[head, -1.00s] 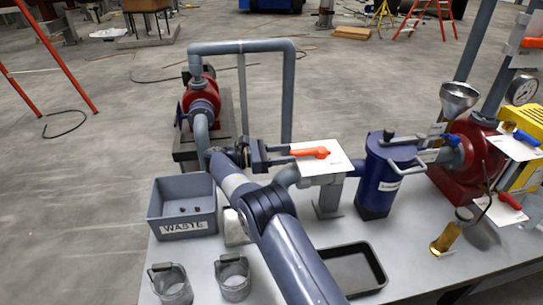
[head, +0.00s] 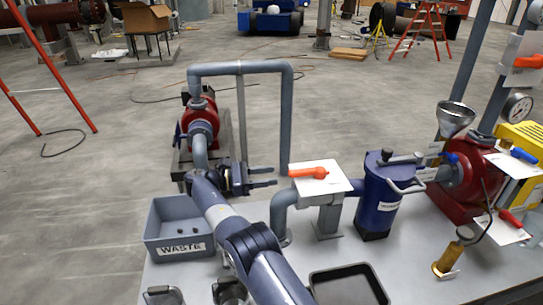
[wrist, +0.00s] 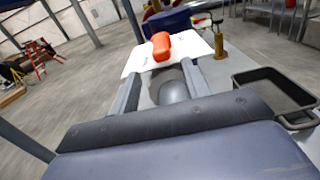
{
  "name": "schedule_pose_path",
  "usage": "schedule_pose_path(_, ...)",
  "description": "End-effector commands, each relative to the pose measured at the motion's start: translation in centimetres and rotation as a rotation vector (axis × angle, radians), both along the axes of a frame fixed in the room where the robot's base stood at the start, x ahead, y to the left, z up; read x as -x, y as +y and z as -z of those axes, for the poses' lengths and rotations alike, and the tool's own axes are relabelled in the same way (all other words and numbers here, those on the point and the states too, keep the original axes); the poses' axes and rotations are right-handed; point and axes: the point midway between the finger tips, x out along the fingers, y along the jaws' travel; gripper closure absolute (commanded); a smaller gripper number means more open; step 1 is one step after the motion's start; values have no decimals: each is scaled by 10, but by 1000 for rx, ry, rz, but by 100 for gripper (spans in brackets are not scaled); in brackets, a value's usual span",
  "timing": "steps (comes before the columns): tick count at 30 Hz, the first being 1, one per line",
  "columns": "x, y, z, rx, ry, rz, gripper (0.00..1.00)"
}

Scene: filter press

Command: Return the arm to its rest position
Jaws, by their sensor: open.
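My arm reaches up over the table in the head view. My gripper (head: 276,178) is open and empty, to the left of the orange valve handle (head: 308,173) on its white plate (head: 331,181). In the wrist view the two fingers (wrist: 160,92) stand apart, with the orange handle (wrist: 161,46) beyond them and a grey pipe between them. The fingers look clear of the handle.
A grey waste bin (head: 180,248) stands left of my arm and a black tray (head: 348,288) right of it. The blue filter housing (head: 380,195), red pump (head: 463,178) and a brass-coloured cylinder (head: 447,258) stand to the right. A grey pipe (head: 287,110) arches behind my gripper.

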Motion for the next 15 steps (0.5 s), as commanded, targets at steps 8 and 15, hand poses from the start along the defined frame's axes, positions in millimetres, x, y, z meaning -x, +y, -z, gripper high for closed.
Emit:
schedule_pose_path(8,-5,-17,-2,0,1,1,55)
schedule_pose_path(15,-12,-45,-2,1,2,2,55)
